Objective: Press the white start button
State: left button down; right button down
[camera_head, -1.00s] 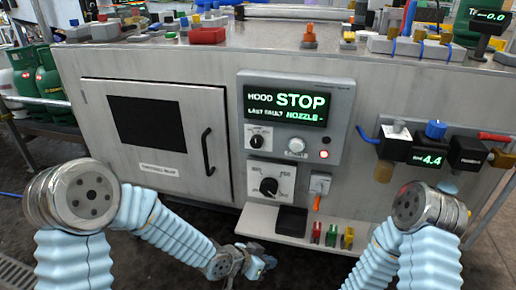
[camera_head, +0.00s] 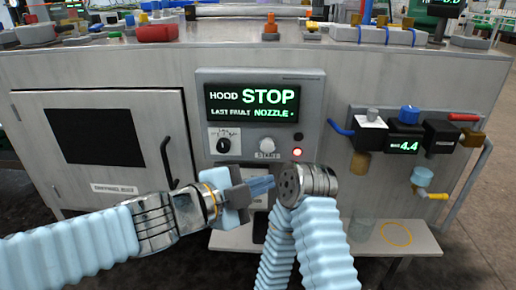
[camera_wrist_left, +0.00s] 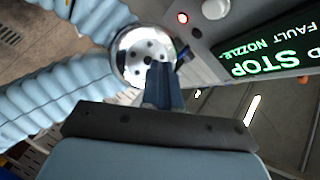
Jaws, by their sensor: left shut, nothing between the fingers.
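The white start button (camera_head: 267,148) is on the grey control panel (camera_head: 314,95), beneath the STOP display. It also shows in the left wrist view (camera_wrist_left: 215,9), at the top edge. My left gripper (camera_head: 266,185) is shut and empty, pointing right, below the button in the head picture and apart from it. Its closed fingers show in the left wrist view (camera_wrist_left: 162,86). A round joint of my right arm (camera_head: 308,183) is just right of the left fingertips; I cannot tell whether they touch. My right gripper is out of sight.
A dark knob (camera_head: 223,145) is left of the button and a lit red lamp (camera_head: 297,152) right of it. A cabinet door (camera_head: 95,140) with a black handle is at left. Valve blocks (camera_head: 405,142) stick out at right. My arms hide much of the lower shelf (camera_head: 395,238).

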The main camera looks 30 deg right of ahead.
aim_at(268, 147)
pick_arm(q)
jog(key=shift+w, duration=0.1)
jog(key=w+d+p, duration=0.3)
jog(key=w+d, duration=0.1)
jog(key=w, duration=0.3)
jog(key=shift+w+d, duration=0.2)
jog(key=shift+d, duration=0.1)
jog(key=shift+f, duration=0.1)
dwell(2.0)
jog(key=shift+w+d+p, duration=0.25)
jog(key=shift+w+p, duration=0.05)
jog(key=shift+p, duration=0.1)
